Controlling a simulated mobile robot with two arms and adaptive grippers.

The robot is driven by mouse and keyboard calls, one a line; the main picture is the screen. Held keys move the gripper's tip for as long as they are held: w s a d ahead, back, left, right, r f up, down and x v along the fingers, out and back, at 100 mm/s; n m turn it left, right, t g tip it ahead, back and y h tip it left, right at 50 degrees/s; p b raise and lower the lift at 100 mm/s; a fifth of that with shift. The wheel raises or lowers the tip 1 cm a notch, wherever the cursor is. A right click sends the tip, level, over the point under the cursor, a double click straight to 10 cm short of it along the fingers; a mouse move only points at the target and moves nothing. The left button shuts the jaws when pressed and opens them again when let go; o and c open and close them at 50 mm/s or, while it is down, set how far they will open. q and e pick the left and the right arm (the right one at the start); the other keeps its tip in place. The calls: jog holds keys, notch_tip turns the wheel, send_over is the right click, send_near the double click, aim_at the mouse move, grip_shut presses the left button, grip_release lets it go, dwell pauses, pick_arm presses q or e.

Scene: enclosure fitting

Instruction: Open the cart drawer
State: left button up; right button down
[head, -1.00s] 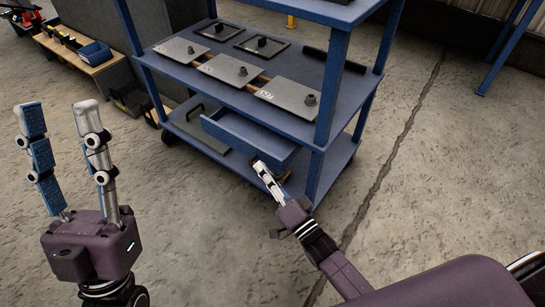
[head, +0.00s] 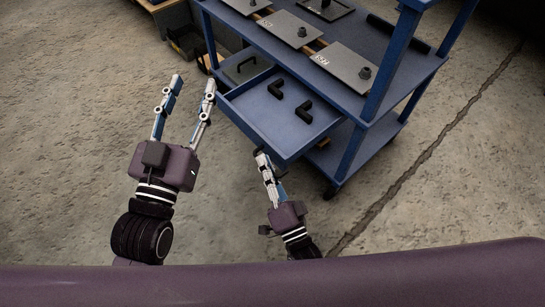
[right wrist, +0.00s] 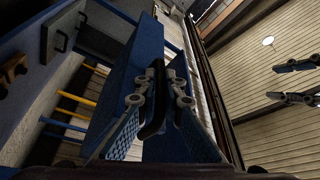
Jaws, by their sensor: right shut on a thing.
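The blue cart drawer (head: 258,122) is pulled well out from under the middle shelf of the cart (head: 392,78) in the head view. Two black angled handles (head: 290,100) lie inside it. My right gripper (head: 262,156) is at the drawer's front. In the right wrist view its fingers (right wrist: 160,82) are closed on the black drawer handle (right wrist: 154,112), with the blue drawer front (right wrist: 125,75) beyond. The handle is hidden in the head view. My left gripper (head: 193,84) is open and empty, in front of the cart to the left of the drawer.
Dark plates with knobs (head: 345,64) lie on the cart's middle shelf. A green-grey panel with a handle (head: 246,66) lies on the lower shelf. A wooden stand (head: 160,4) is at the upper left. The concrete floor around my grippers is clear.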

jog(key=shift+s+f, duration=0.1)
jog(key=c, duration=2.3)
grip_release()
jog(key=v, duration=1.2)
